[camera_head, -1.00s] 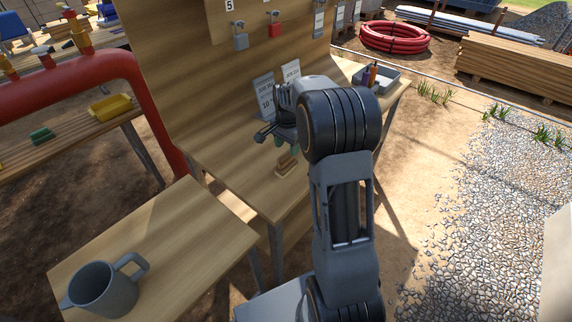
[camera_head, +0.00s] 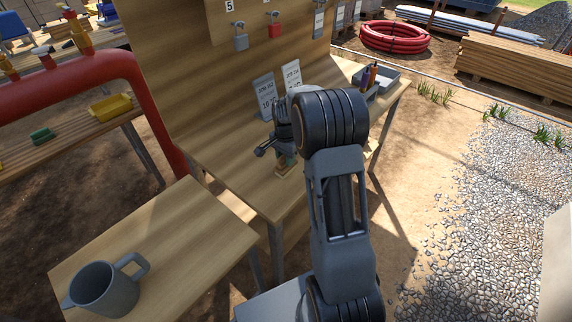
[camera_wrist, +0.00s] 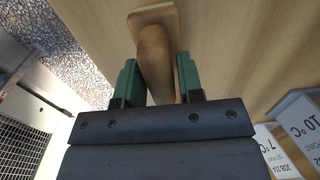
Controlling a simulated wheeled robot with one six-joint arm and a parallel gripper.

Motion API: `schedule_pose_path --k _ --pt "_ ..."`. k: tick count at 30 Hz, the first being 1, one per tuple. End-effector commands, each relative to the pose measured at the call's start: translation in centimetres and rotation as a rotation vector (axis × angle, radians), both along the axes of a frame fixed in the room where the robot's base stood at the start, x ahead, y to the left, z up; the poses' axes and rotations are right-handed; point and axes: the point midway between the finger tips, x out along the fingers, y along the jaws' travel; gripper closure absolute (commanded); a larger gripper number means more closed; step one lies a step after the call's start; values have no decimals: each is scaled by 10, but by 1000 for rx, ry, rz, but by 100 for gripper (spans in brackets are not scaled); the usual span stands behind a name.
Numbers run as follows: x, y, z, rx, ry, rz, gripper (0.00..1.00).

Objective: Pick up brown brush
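The brown brush (camera_wrist: 155,50) stands between my gripper's two green fingers in the wrist view, with its wide end against the wooden bench top. My gripper (camera_wrist: 158,75) is open around the brush handle, one finger on each side. I cannot tell whether either finger touches it. The lower handle is hidden by the gripper body. In the head view, the brush (camera_head: 284,171) shows small on the bench below my gripper (camera_head: 285,160), partly covered by the fingers.
The wooden bench (camera_head: 240,170) has a back board, with two white label cards (camera_head: 265,90) near it. A grey tray (camera_head: 376,82) with tools stands at the bench's far right. A grey mug (camera_head: 105,290) is on the nearer table (camera_head: 190,235).

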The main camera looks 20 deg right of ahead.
Motion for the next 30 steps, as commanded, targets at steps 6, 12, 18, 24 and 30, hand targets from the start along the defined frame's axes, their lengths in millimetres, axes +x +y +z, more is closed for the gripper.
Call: schedule_pose_path --k 6,12,18,24,30 --pt "0 0 0 0 0 0 87" --pt "0 0 1 0 -1 0 100" --pt "0 0 1 0 -1 0 100" --pt "1 0 12 -1 -4 0 100" --pt "-7 1 41 -1 -5 0 100"
